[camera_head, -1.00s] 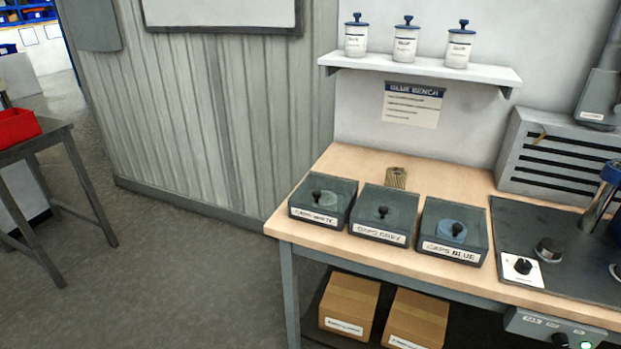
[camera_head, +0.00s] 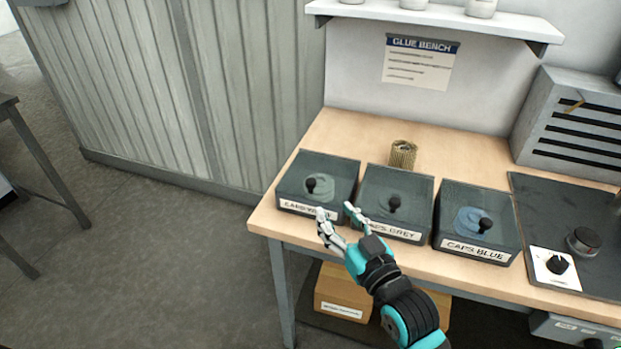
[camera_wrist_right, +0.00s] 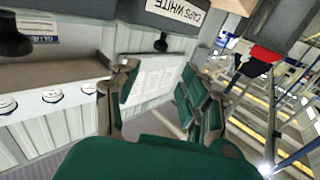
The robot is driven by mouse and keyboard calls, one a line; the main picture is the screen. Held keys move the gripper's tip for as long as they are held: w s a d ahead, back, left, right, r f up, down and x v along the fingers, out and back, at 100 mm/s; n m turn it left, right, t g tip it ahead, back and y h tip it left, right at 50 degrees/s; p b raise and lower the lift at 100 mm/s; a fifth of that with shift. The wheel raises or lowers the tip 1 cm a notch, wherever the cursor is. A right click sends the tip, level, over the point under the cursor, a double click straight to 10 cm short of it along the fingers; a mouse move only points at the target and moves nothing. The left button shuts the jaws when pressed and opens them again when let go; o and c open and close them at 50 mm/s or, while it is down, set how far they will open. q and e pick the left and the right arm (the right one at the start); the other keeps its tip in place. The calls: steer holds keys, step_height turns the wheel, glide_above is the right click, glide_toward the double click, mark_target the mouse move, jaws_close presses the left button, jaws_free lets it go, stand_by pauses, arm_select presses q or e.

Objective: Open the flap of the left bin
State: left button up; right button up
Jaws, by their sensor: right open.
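The left bin (camera_head: 340,172) is a dark box labelled CAPS WHITE, with a see-through sloping flap and a black knob (camera_head: 311,185). Its flap is down. Its label partly hides behind my gripper in the head view; the bin also shows upside down at the top of the right wrist view (camera_wrist_right: 178,12), with a black knob below it (camera_wrist_right: 162,42). My right gripper (camera_head: 335,210) is open and empty, its fingertips in front of the bin's right front corner, near the gap to the middle bin. I cannot tell whether it touches. My left gripper is out of view.
The CAPS GREY bin (camera_head: 408,185) and CAPS BLUE bin (camera_head: 480,205) stand to the right, flaps down. A pleated filter cartridge (camera_head: 403,154) stands behind them. A dark plate with knobs (camera_head: 570,215) fills the bench's right. A shelf (camera_head: 440,20) hangs above. Cardboard boxes (camera_head: 340,290) sit below.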

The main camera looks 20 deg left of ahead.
mark_target(313, 184)
steer(key=x, duration=1)
steer(key=shift+w+a, duration=0.15)
steer(key=shift+w, duration=0.1)
steer(key=shift+w+a, duration=0.45)
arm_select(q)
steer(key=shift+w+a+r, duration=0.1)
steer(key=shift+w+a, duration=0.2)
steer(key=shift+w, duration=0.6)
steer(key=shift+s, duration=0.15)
arm_select(e)
steer(key=shift+c, duration=0.3)
jaws_close()
steer(key=shift+w+a+f, duration=0.1)
steer(key=shift+f, duration=0.1)
